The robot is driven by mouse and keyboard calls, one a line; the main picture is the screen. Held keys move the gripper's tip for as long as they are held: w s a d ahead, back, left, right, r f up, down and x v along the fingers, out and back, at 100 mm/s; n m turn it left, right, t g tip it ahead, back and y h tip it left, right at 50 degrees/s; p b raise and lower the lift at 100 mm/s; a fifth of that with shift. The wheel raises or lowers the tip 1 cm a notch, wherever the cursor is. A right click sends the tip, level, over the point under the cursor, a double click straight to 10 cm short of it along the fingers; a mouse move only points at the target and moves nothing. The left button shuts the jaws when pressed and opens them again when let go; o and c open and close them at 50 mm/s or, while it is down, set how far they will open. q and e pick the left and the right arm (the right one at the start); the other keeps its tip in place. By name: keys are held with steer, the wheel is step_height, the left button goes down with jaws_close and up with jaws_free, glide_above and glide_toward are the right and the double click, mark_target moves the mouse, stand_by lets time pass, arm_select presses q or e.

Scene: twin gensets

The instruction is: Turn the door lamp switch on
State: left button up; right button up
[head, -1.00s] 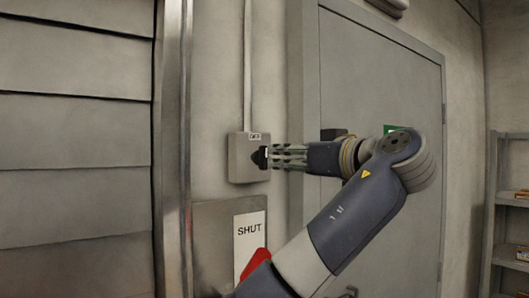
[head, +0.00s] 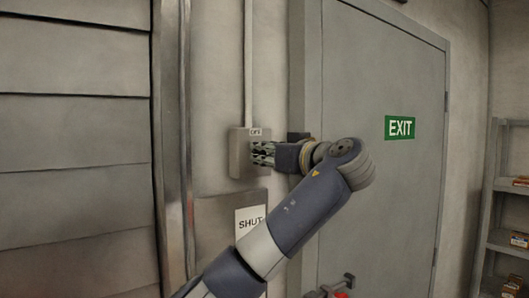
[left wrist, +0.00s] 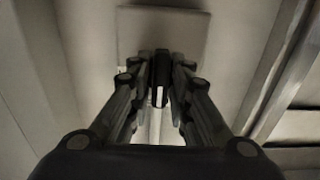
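The door lamp switch is a grey box (head: 236,154) on the wall left of the door, with a small label reading OFF (head: 256,132) at its top. Its dark knob (left wrist: 161,68) shows in the left wrist view with a pale mark on it; in the head view my fingers mostly hide it. My left gripper (head: 263,154) reaches the box from the right. In the left wrist view its fingertips (left wrist: 162,72) lie close on both sides of the knob and look shut on it. My right gripper is not in view.
A conduit (head: 248,60) runs up from the box. Shelves (head: 505,185) stand far right.

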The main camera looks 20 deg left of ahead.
arm_select(q)
jaws_close()
steer(key=m+b, duration=0.2)
steer(key=m, duration=0.1)
steer(key=shift+d+f, duration=0.1)
steer(key=m+b, duration=0.1)
steer(key=m, duration=0.3)
steer(key=shift+w+m+b, duration=0.1)
steer(key=shift+m+b, duration=0.25)
steer(key=shift+m, duration=0.05)
steer(key=m+b, duration=0.1)
steer(key=m, duration=0.4)
steer(key=shift+d, duration=0.1)
steer(key=shift+w+f+m+b, duration=0.1)
steer(key=shift+m+b, duration=0.55)
steer(key=shift+m, duration=1.85)
steer(key=o, duration=0.7)
jaws_free()
